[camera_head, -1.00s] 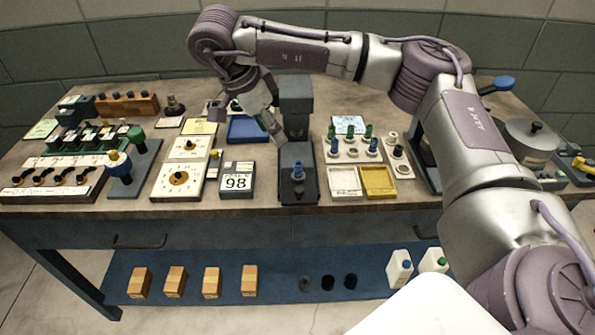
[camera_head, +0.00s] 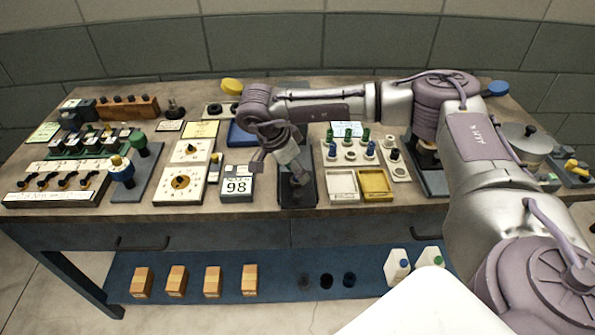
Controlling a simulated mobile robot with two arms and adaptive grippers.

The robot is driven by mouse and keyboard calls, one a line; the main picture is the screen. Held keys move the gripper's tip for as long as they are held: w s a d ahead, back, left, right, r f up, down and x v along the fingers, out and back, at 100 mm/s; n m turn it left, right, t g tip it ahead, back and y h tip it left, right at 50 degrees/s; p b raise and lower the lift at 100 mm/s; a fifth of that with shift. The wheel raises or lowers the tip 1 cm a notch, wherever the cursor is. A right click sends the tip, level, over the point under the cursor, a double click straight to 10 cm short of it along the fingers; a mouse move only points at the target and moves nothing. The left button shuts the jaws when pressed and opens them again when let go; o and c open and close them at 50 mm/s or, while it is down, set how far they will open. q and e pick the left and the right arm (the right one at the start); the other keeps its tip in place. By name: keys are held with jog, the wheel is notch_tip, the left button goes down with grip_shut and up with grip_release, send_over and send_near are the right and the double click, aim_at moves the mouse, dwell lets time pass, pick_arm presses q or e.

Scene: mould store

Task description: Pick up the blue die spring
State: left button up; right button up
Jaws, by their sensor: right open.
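Small blue coil-like pieces stand among green ones on a pale holder right of centre; a blue one (camera_head: 371,149) is in its front row. I cannot tell surely which blue piece is the die spring. A dark stand (camera_head: 298,197) is at the front middle of the bench; the small blue-topped piece on it is now hidden behind my gripper. My right gripper (camera_head: 281,172) is open and points down over this stand, its fingers at the stand's left and middle. Whether it touches anything is unclear. My left gripper is not in view.
A white tray (camera_head: 342,185) and a yellow tray (camera_head: 376,184) lie right of the stand. A box marked 98 (camera_head: 237,186) is close on its left. A blue tray (camera_head: 243,133) lies behind. My right arm spans the back of the bench.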

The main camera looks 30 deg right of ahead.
jog(key=shift+d+f, duration=0.1)
jog(key=shift+f, duration=0.25)
grip_shut()
jog(key=shift+r, duration=0.1)
jog(key=shift+r, duration=0.4)
jog(key=r, duration=0.1)
jog(key=r+b, duration=0.1)
jog(key=r, duration=0.1)
jog(key=shift+s+d+r+b, duration=0.2)
jog(key=shift+s+r+b, duration=0.05)
jog(key=shift+b, duration=0.05)
jog(key=s+d+r+p, duration=0.2)
jog(key=s+d+r, duration=0.3)
jog(key=s+r, duration=0.4)
jog(key=shift+s+d+r, duration=0.2)
jog(key=shift+d+r, duration=0.15)
